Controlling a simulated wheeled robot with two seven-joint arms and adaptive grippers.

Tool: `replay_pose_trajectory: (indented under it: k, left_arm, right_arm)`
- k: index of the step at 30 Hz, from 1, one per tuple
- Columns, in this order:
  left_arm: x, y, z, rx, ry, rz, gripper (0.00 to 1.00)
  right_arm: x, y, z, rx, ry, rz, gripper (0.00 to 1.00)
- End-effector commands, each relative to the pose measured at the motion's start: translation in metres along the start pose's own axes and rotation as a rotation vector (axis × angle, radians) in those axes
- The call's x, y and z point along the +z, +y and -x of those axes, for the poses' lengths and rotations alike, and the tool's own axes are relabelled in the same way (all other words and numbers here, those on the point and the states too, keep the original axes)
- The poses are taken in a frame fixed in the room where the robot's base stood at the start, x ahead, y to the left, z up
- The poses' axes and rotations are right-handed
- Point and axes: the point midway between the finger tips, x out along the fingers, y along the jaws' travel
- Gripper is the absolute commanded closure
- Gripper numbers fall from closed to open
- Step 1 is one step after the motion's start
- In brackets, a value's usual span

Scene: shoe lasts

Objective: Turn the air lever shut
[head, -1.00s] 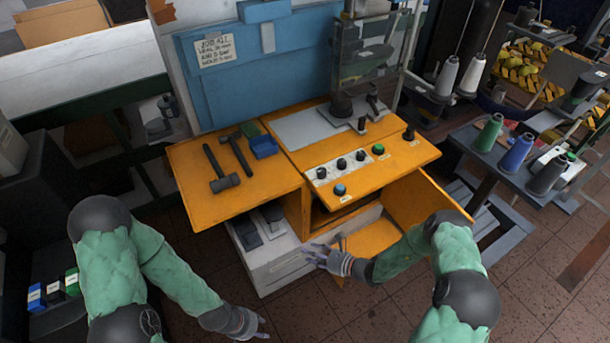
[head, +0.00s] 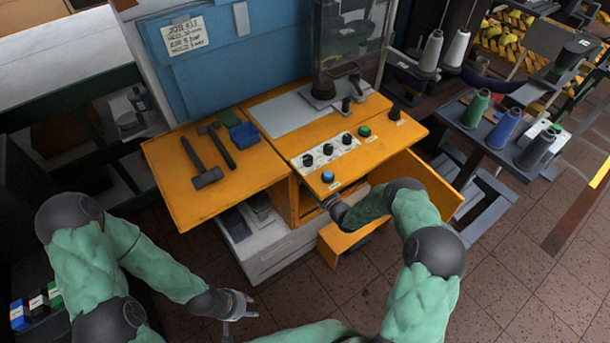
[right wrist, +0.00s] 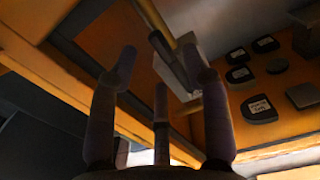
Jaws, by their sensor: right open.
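My right arm reaches into the open cabinet under the orange workbench (head: 215,195); its gripper is hidden there in the head view. In the right wrist view my right gripper (right wrist: 164,82) is open and empty, its fingers pointing up into the cabinet. Beyond the fingertips are a yellow pipe (right wrist: 154,20), a dark bar (right wrist: 160,46) and a pale box (right wrist: 178,68). The dark bar may be the air lever, but I cannot tell for sure. No contact with it is clear. My left gripper (head: 240,308) is open and empty, low in front of the bench.
The cabinet's orange door (head: 420,180) stands open right of my right arm. Dark labelled pads (right wrist: 260,108) sit on an orange panel inside. Hammers (head: 205,165) and a knob panel (head: 330,151) are on the bench top. Thread spools (head: 503,128) stand at right. The floor ahead is clear.

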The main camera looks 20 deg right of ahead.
Motion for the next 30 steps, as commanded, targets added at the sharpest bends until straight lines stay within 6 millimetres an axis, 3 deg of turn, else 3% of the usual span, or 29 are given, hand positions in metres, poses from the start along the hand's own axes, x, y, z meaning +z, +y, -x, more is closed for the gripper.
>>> replay_pose_trajectory:
  k: [6, 17, 23, 30]
  left_arm:
    - [-0.001, -0.003, -0.008, 0.000, 0.000, 0.000, 0.60]
    - [-0.001, -0.003, -0.008, 0.000, 0.001, 0.000, 0.60]
    - [-0.001, -0.003, -0.008, 0.000, 0.001, 0.000, 0.60]
    - [-0.001, -0.003, -0.008, 0.000, 0.001, 0.000, 0.60]
  right_arm:
    - [-0.001, 0.000, -0.022, 0.001, 0.000, 0.001, 0.52]
    - [0.001, 0.000, -0.028, 0.000, 0.001, 0.000, 0.52]
    - [0.001, 0.000, -0.027, 0.000, 0.001, 0.001, 1.00]
    - [0.001, 0.000, -0.026, 0.001, 0.001, -0.003, 1.00]
